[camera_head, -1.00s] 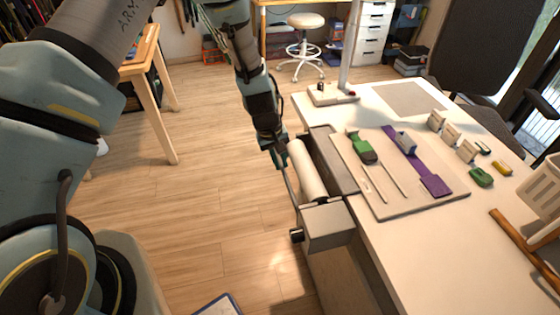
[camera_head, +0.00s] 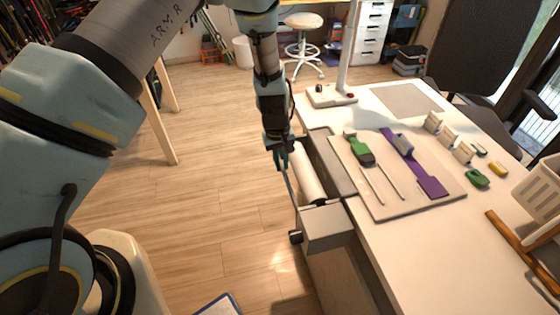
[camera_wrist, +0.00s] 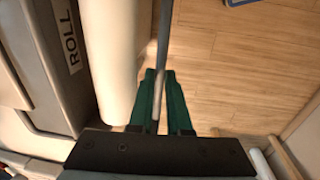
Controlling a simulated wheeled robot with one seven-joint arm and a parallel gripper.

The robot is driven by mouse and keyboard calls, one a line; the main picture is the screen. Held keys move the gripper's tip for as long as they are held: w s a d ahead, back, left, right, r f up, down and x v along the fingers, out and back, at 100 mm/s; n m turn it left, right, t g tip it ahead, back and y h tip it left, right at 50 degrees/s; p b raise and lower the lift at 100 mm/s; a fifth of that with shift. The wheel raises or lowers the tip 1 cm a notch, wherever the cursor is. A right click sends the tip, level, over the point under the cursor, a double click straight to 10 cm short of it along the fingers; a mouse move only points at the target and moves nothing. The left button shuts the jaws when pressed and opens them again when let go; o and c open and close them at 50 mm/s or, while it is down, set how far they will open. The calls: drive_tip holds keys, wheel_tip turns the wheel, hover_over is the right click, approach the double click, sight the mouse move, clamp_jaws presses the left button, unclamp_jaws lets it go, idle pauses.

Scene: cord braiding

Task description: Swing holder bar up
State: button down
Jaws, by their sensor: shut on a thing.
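The holder bar (camera_head: 291,188) is a thin grey rod running along the outer left side of the white roll (camera_head: 308,172). Its near end reaches the grey end box of the holder (camera_head: 328,226). My gripper (camera_head: 281,161) is at the bar's far part, beside the roll. In the wrist view, the green fingers of my gripper (camera_wrist: 158,85) are shut on the bar (camera_wrist: 164,45), with the roll (camera_wrist: 110,60) just to its left. The bar's far end is hidden by my gripper in the head view.
The holder is fixed at the left edge of the white table (camera_head: 405,250). A board (camera_head: 375,202) with green and purple pieces lies on the table, with a lamp base (camera_head: 332,95) behind. Open wooden floor (camera_head: 210,210) lies left of the holder.

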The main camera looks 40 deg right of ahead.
drive_tip(key=shift+s, duration=0.1)
drive_tip(key=c, duration=0.9)
unclamp_jaws()
drive_tip(key=shift+o, duration=0.2)
wheel_tip(320, 180, up, 11)
drive_tip(key=b, duration=0.3)
drive_tip(key=shift+w+a+f, duration=0.15)
drive_tip(key=shift+w+a, duration=0.05)
drive_tip(key=shift+a, duration=0.25)
